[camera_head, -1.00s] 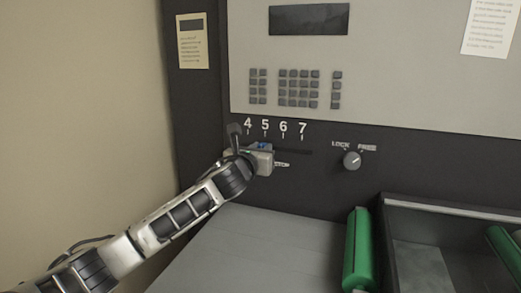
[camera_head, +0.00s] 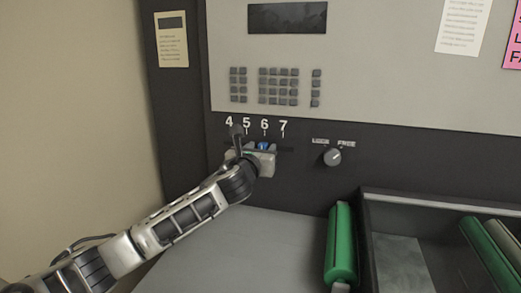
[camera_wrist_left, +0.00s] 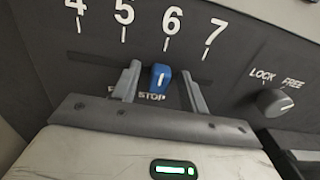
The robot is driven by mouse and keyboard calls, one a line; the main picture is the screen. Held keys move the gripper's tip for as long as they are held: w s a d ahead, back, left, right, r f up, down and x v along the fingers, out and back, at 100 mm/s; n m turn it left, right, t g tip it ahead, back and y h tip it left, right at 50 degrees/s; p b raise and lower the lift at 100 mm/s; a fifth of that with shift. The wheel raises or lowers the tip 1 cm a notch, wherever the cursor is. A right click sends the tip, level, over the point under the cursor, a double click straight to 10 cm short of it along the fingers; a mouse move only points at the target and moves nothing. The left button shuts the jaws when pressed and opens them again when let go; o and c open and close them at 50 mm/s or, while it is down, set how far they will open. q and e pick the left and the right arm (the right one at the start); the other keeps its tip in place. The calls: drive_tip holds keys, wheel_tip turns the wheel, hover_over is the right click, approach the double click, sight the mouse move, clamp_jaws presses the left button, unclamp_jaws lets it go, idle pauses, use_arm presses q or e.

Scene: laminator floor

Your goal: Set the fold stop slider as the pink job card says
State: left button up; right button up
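The blue fold stop slider (camera_head: 263,146) sits in its slot on the dark panel, under the numbers 4 to 7. In the left wrist view the slider (camera_wrist_left: 160,78) lines up with the 6 mark. My left gripper (camera_head: 254,143) reaches it from the lower left. In the wrist view the gripper's fingers (camera_wrist_left: 160,82) stand apart on either side of the slider, with small gaps showing. The pink job card (camera_head: 515,38) is cut off at the right edge, so its text is not readable. My right gripper is out of view.
The LOCK/FREE knob (camera_head: 332,157) right of the slot points towards FREE; its pointer also shows in the wrist view (camera_wrist_left: 276,102). A keypad (camera_head: 278,86) and dark display (camera_head: 287,18) are above. Green rollers (camera_head: 341,245) stand at the lower right.

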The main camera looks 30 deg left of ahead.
use_arm(q)
drive_tip(key=b+v, duration=0.1)
drive_tip(key=v, duration=1.5)
drive_tip(key=shift+b, duration=0.4)
